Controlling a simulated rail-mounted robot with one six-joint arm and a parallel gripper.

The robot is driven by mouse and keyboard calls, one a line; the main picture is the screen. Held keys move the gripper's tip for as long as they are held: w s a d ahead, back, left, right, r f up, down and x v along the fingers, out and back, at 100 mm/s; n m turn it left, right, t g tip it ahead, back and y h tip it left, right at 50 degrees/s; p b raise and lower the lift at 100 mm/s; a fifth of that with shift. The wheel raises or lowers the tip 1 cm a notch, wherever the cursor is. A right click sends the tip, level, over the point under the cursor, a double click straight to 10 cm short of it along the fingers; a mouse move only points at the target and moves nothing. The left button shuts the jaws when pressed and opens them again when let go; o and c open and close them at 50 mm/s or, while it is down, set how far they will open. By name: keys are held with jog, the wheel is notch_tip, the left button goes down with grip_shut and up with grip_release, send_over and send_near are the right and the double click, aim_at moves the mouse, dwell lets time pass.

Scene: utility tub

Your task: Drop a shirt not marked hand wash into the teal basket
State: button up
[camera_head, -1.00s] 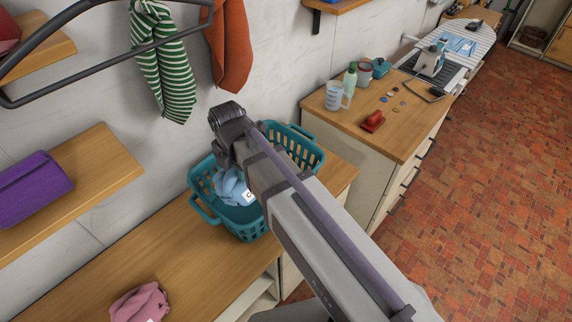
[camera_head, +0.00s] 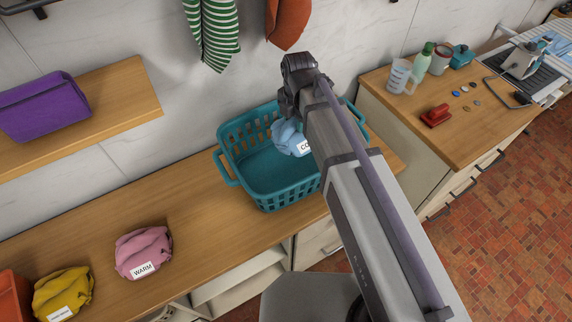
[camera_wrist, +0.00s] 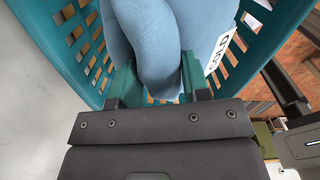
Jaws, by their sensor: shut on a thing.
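A light blue folded shirt (camera_head: 288,137) shows inside the outline of the teal basket (camera_head: 228,160). Its white tag reads COLD in the wrist view (camera_wrist: 218,50). My gripper (camera_wrist: 158,78) is shut on the shirt, with a finger on each side of the cloth. In the head view my wrist hides the fingers and part of the basket. I cannot tell whether the shirt touches the basket floor. A pink shirt (camera_head: 143,252) tagged WARM lies on the counter. A yellow shirt (camera_head: 62,291) with a tag too small to read lies left of it.
The basket stands on the wooden counter (camera_head: 190,205) against the wall. An orange object (camera_head: 12,295) is at the lower left. A shelf holds a purple bundle (camera_head: 45,105). Striped green cloth (camera_head: 218,35) and rust cloth (camera_head: 287,20) hang above the basket.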

jog(key=o, duration=1.3)
notch_tip(320, 180, up, 11)
jog(key=p, duration=1.1)
jog(key=shift+f, duration=0.15)
